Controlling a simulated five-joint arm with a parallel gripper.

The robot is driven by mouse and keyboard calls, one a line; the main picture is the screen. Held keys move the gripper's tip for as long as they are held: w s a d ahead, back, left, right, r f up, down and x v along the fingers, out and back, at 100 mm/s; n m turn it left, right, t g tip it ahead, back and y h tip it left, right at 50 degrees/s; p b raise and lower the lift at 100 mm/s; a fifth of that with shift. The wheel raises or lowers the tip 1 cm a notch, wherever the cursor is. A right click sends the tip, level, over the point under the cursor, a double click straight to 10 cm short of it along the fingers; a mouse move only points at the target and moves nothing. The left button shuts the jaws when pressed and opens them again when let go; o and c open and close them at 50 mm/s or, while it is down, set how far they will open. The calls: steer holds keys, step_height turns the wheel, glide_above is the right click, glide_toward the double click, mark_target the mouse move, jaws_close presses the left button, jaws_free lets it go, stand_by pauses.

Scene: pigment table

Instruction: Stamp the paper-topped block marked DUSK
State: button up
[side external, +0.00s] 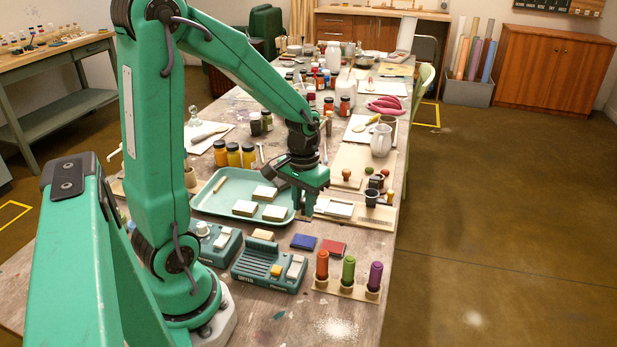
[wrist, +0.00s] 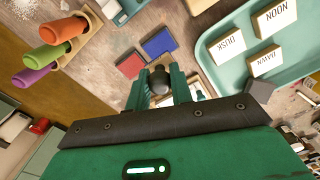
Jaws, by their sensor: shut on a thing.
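In the wrist view, the block marked DUSK (wrist: 228,43) lies in the teal tray (wrist: 207,74), with the NOON block (wrist: 274,18) and DAWN block (wrist: 265,61) beside it. The labels are unreadable in the side view, where the tray (side external: 205,204) lies left of my gripper (side external: 303,205). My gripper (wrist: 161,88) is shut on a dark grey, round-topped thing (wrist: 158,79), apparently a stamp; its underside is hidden. It is apart from the DUSK block. A blue pad (wrist: 158,42) and a red pad (wrist: 130,66) lie on the table beyond the fingertips.
Orange, green and purple capped pens (side external: 348,271) stand in a wooden holder near the table's front right. A teal device (side external: 268,268) with buttons is left of the pads. Yellow jars (side external: 234,155) stand behind the tray, and a stamp rack (side external: 350,180) stands behind my gripper.

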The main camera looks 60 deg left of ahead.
steer(key=shift+a, duration=0.6)
steer(key=r, duration=0.1)
glide_above(275, 211)
steer(key=shift+f, duration=0.1)
steer(key=shift+f, duration=2.8)
steer(key=shift+f, duration=0.55)
steer(key=shift+r, duration=0.15)
steer(key=shift+r, duration=3.4)
steer(key=shift+w+d, duration=0.1)
